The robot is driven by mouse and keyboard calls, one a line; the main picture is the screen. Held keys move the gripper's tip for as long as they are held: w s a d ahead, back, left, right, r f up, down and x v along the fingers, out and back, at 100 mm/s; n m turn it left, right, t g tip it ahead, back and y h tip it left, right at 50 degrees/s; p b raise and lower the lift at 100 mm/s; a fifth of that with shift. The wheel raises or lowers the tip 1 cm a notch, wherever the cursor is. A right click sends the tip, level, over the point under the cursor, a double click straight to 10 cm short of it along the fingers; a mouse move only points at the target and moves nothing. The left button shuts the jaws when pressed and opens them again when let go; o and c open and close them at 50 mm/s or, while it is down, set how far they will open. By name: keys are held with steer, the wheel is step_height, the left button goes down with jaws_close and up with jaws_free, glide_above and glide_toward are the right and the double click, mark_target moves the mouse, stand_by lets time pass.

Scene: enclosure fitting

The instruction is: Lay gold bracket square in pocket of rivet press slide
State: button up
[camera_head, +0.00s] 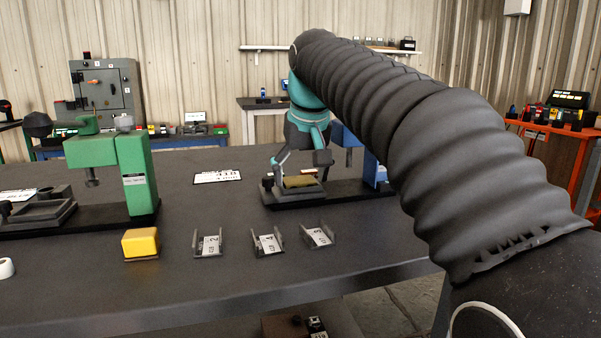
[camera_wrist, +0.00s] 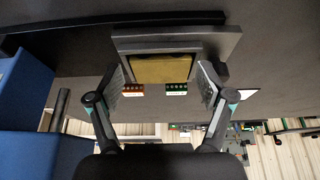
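The gold bracket (camera_wrist: 161,69) lies at the dark slide (camera_wrist: 218,43) of the blue press, its edges looking roughly parallel to the slide's frame in the wrist view. In the head view the bracket (camera_head: 300,181) shows just above the slide's front wall (camera_head: 291,197); I cannot tell whether it sits fully down in the pocket. My gripper (camera_head: 302,168) is over the slide. Its fingers (camera_wrist: 162,82) are spread either side of the bracket, with gaps visible beside the gold plate.
The blue press (camera_head: 375,168) stands just right of the slide. A green press (camera_head: 137,170) with its own slide is at left. A yellow block (camera_head: 140,243) and several small labelled metal holders (camera_head: 267,243) stand in front. A printed card (camera_head: 217,176) lies behind.

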stand_by(0.4)
steer(key=v, duration=1.2)
steer(key=shift+s, duration=0.1)
